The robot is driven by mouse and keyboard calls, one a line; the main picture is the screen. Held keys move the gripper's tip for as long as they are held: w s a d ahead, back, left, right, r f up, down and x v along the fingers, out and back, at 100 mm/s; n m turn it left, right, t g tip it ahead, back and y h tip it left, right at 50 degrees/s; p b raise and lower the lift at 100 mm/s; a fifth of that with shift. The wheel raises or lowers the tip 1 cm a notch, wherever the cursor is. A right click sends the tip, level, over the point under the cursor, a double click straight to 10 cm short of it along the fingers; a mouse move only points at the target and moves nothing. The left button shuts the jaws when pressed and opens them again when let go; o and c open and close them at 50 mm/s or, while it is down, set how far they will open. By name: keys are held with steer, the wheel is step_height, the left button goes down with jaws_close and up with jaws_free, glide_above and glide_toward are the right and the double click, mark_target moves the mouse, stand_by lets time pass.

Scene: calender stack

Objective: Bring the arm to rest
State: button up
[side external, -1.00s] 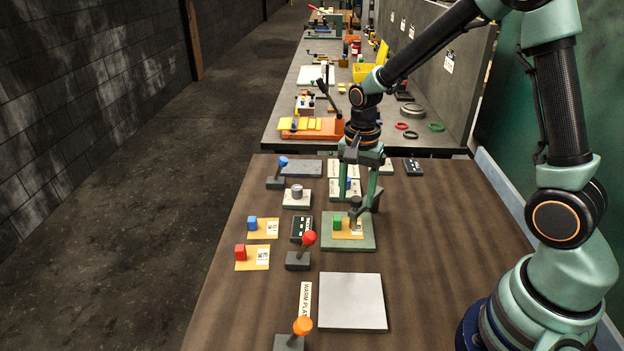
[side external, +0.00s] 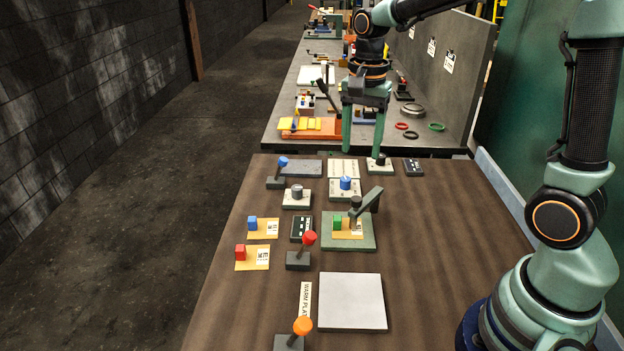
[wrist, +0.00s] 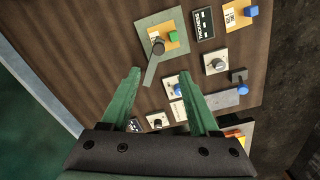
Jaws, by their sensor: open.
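My gripper (side external: 364,130) is open and empty, raised above the far end of the brown table (side external: 430,260) in the side view. Its two green fingers also show spread in the wrist view (wrist: 158,75). Below and nearer the camera is a green-grey plate (side external: 325,242) with a yellow card, a green block (side external: 337,222) and a dark post with a lever (side external: 369,199). The lever points up and to the right. The gripper is apart from all of these.
Red (side external: 240,252) and blue (side external: 252,223) blocks sit on yellow cards at left. Red-, orange- and blue-knobbed levers stand along the table's left side. A pale square plate (side external: 352,302) lies in front. A cluttered grey bench (side external: 445,143) with a wall panel stands behind the gripper.

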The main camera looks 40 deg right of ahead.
steer(key=s+a+r+n+t, duration=0.3)
steer(key=s+n, duration=0.6)
steer(key=n, duration=0.4)
steer(key=r+t, duration=0.1)
steer(key=t, duration=0.1)
steer(key=shift+s+a+r+n+t, duration=0.2)
steer(key=shift+s+r+n+t, duration=0.1)
steer(key=shift+s+n, duration=0.1)
